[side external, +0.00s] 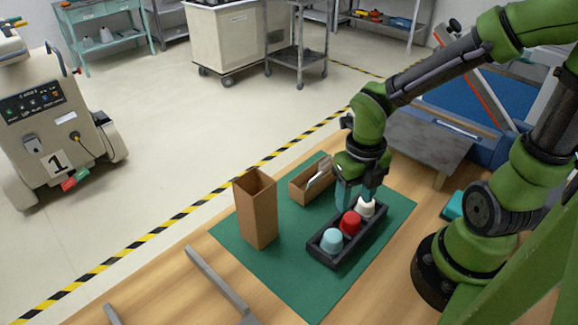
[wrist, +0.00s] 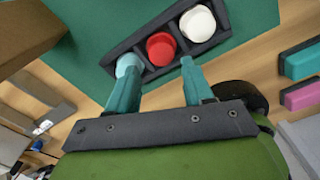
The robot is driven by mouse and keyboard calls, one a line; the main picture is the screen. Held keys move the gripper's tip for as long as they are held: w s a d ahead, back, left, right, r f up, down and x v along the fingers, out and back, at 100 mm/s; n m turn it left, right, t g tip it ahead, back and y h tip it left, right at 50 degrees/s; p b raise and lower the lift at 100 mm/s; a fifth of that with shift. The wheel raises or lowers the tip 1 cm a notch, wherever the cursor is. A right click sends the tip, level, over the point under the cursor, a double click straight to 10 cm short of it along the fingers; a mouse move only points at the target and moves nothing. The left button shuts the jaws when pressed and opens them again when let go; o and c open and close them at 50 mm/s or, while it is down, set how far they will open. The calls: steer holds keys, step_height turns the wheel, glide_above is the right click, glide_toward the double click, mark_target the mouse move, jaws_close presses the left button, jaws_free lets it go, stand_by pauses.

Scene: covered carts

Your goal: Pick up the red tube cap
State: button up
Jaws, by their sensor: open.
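The red tube cap (side external: 351,222) sits in the middle of a black rack (side external: 327,259) on the green mat (side external: 290,281), between a light blue cap (side external: 332,240) and a white cap (side external: 365,207). In the wrist view the red cap (wrist: 161,49) lies beyond my fingertips, roughly between them. My gripper (side external: 358,197) is above the rack, near the red and white caps. Its teal fingers (wrist: 157,65) are open with nothing between them. The left fingertip overlaps the light blue cap (wrist: 129,65) in the wrist view; I cannot tell whether they touch.
A tall open cardboard box (side external: 256,210) stands left of the rack. A low cardboard box (side external: 311,179) with light-coloured items lies behind it. A grey metal bar (side external: 218,281) lies at the mat's left edge. Teal and pink blocks (wrist: 300,95) lie on the right in the wrist view.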

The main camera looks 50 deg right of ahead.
mark_target(352, 216)
steer(key=f, duration=0.3)
steer(key=shift+s, duration=0.2)
steer(key=shift+w+f, duration=0.1)
steer(key=shift+f, duration=0.9)
steer(key=c, duration=0.8)
steer(key=shift+d+r, duration=0.1)
